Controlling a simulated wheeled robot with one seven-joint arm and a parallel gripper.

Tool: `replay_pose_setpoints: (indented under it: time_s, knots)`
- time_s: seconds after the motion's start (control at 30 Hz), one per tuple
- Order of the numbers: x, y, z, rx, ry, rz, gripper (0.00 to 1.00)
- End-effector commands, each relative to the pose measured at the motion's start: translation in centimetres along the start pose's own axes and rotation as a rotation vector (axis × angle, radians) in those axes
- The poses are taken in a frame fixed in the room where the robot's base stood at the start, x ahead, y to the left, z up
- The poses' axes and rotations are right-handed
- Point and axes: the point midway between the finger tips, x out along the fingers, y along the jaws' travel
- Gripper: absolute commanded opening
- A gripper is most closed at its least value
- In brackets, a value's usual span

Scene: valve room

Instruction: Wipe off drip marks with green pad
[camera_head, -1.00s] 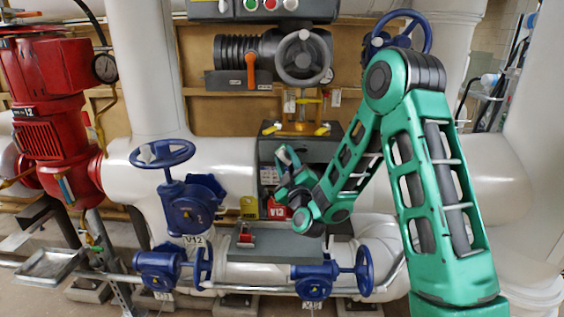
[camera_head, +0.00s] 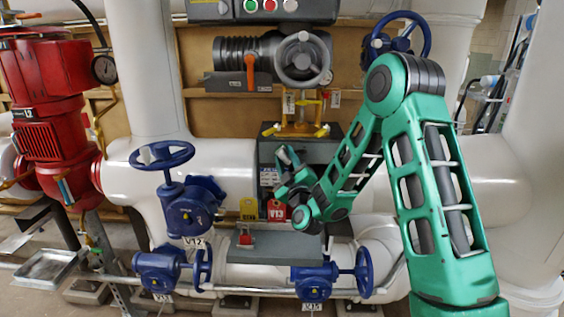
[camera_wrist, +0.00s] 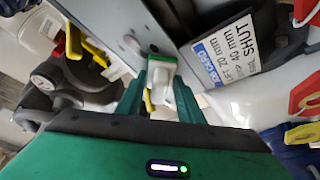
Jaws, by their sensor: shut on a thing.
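My gripper (camera_head: 287,158) is in front of the grey box (camera_head: 268,150) on the pipe at the centre. In the wrist view my gripper (camera_wrist: 160,85) is shut on a small white block with a green layer at its far end, the green pad (camera_wrist: 160,65). The pad's green end is close to the grey metal face (camera_wrist: 105,22); I cannot tell whether it touches. Dark round spots show on that face by the pad, but I cannot tell whether they are drip marks or fittings. No drip marks are clear in the head view.
A label plate (camera_wrist: 228,48) is beside the pad. A yellow tag (camera_head: 249,209) and a red V13 tag (camera_head: 277,210) hang below the box. Blue handwheel valves (camera_head: 190,207) stand to the left and below. A grey ledge (camera_head: 275,245) is underneath.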

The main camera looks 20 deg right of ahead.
Motion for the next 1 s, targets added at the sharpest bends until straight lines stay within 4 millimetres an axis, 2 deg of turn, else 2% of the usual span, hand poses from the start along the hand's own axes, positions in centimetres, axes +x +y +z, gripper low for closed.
replay_pose_setpoints:
  time_s: [0.17,1.0]
  knots:
    - [-0.1,0.2,0.1,-0.001,0.002,-0.001,0.16]
    - [-1.5,3.7,3.3,-0.002,0.003,-0.002,0.16]
